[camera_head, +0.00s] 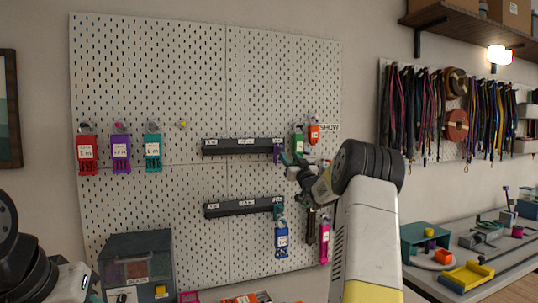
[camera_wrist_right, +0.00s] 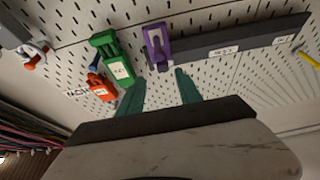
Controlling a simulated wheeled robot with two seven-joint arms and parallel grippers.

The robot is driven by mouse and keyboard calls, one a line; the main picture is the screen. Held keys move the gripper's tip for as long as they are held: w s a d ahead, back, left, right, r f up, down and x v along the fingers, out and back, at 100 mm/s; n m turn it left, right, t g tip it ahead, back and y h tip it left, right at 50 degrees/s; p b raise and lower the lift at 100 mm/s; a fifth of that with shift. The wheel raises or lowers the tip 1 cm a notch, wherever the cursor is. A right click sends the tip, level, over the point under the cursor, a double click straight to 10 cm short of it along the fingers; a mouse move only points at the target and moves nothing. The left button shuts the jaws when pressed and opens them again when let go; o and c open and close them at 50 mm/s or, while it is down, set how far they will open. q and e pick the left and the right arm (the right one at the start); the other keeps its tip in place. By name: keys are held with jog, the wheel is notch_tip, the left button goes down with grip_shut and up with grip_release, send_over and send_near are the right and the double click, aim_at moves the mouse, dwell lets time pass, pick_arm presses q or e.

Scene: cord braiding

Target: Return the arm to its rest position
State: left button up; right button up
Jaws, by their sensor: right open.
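My right arm reaches up in front of the pegboard (camera_head: 160,70) in the head view. Its gripper (camera_head: 290,163) is near the right end of the upper black rail (camera_head: 238,146). In the right wrist view the two teal fingers of this gripper (camera_wrist_right: 158,90) are apart, with nothing between them. A purple clip (camera_wrist_right: 157,46) on the rail, a green tag (camera_wrist_right: 112,62) and an orange tag (camera_wrist_right: 101,88) are just beyond the fingertips. Part of my left arm shows at the lower left edge of the head view; its gripper does not show.
Red (camera_head: 87,154), purple (camera_head: 121,152) and teal (camera_head: 153,152) tags hang on the left. A lower black rail (camera_head: 238,208), a blue tag (camera_head: 282,240) and a magenta tag (camera_head: 324,243) are below. A grey bench (camera_head: 490,262) with fixtures stands at right, under hanging cords (camera_head: 408,110).

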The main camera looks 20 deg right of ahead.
jog(key=shift+s+f, duration=0.25)
jog(key=shift+s, duration=0.35)
jog(key=s+a+m+g+h, duration=0.1)
jog(key=s+a+g+h, duration=0.1)
jog(key=s+a+g, duration=0.7)
jog(key=s+a+f+g+y, duration=0.1)
jog(key=s+a+f, duration=0.4)
jog(key=s, duration=0.8)
jog(key=s+a+f+g+y, duration=0.1)
jog(key=s+a+f+g, duration=0.2)
jog(key=s, duration=1)
jog(key=s+a+f+n+g+y, duration=0.1)
jog(key=s+a+f+g, duration=0.2)
jog(key=s+a+f, duration=0.5)
jog(key=s+a, duration=0.1)
jog(key=s, duration=0.4)
jog(key=shift+s, duration=0.35)
